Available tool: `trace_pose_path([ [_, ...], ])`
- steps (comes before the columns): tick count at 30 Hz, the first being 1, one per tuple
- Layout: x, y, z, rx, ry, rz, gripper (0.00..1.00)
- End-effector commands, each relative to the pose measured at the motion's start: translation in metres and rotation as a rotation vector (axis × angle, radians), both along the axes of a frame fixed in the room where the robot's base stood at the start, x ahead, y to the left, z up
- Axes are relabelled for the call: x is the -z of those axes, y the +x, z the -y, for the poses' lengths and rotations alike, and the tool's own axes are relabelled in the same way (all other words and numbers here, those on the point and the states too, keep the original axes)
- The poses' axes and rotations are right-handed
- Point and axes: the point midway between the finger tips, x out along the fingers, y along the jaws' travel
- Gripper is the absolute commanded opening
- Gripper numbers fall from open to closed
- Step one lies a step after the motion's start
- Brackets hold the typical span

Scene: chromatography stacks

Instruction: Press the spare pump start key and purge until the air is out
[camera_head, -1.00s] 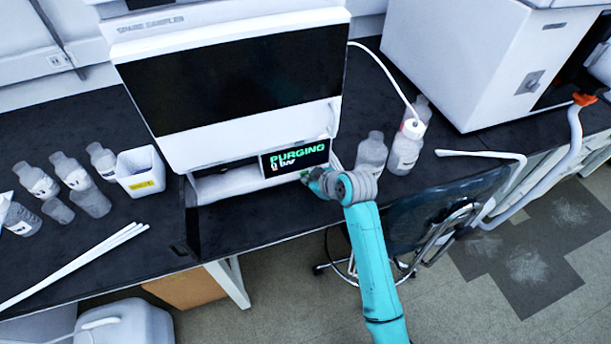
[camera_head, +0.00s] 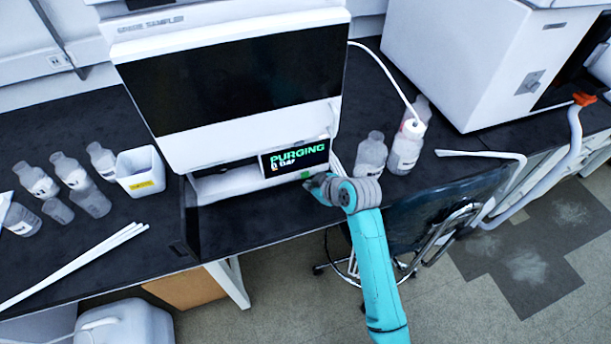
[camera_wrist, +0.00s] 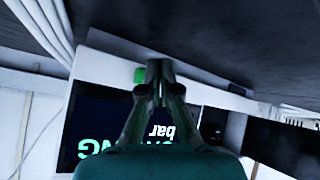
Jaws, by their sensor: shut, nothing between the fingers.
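The spare pump's display (camera_head: 296,158) reads PURGING and 0 bar in the head view, on the lower front of the white stack labelled SPARE SAMPLER (camera_head: 150,24). The green start key (camera_head: 306,175) shows just below the display. My gripper (camera_head: 311,184) is shut and empty, close in front of the key at its lower right. In the wrist view, the closed fingertips (camera_wrist: 160,68) are beside the green key (camera_wrist: 140,74), with the display (camera_wrist: 95,125) upside down behind them. A small gap seems to lie between fingertips and key.
Clear bottles (camera_head: 371,153) stand right of the stack, one with a white tube. A white bin (camera_head: 140,184) and several bottles stand on the left. White rods (camera_head: 80,262) lie on the black bench. A chair (camera_head: 435,225) is at the bench front.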

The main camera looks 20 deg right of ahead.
Motion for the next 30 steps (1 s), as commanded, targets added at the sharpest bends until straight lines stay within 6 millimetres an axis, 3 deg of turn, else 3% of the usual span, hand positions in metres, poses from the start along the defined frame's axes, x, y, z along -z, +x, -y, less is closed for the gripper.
trace_pose_path([
  [18, 0.0, -0.047, 0.0, 0.0, -0.001, -0.001, 0.0],
  [30, 0.0, -0.05, 0.0, 0.0, 0.0, 0.0, 0.0],
])
